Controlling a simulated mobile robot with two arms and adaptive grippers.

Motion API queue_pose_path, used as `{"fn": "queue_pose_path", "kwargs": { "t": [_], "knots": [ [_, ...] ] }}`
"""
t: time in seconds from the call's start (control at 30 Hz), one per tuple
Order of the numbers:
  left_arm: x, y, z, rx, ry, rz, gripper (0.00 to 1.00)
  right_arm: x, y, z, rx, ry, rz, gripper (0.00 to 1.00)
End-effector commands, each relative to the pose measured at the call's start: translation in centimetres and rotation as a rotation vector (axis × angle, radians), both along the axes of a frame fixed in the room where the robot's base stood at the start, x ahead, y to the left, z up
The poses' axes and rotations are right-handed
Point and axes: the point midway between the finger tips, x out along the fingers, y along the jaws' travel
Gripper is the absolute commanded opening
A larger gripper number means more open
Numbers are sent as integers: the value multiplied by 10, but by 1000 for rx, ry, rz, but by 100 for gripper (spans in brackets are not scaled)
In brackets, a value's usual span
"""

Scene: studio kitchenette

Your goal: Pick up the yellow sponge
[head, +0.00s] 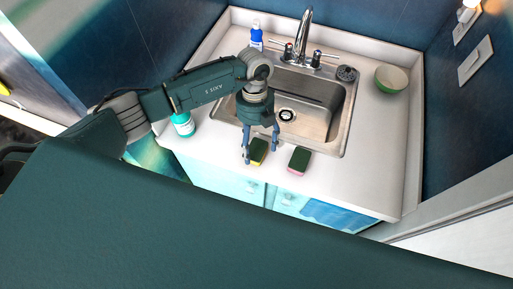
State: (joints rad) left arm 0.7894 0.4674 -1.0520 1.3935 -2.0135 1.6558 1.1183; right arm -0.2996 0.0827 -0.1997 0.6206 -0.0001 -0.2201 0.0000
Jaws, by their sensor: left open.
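The yellow sponge (258,151) lies on the white counter in front of the sink. Its top is dark green and its yellow side shows below. My left gripper (260,157) points down over it with its fingers apart. One finger is at the left of the sponge and the other at its right. I cannot tell whether either finger touches it. My right gripper is not in view.
A pink sponge with a dark green top (299,160) lies close to the right. The sink (330,125) with its faucet (303,35) is behind. A blue bottle (256,36), a teal bottle (183,124) and a green bowl (391,79) stand on the counter (375,150).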

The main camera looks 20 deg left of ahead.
Motion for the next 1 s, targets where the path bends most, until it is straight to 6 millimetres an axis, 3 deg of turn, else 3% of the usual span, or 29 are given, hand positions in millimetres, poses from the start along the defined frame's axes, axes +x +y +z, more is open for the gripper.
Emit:
{"fn": "queue_pose_path", "kwargs": {
  "t": [0.2,0.4,0.8,1.0],
  "knots": [
    [0,-1,-2,-1,0,-1,73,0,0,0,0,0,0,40],
    [0,-1,-1,-1,0,-1,44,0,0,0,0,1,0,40],
    [0,0,0,-2,-2,0,43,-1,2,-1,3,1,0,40],
    [1,-1,13,-2,-2,1,43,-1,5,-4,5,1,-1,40]
  ]
}}
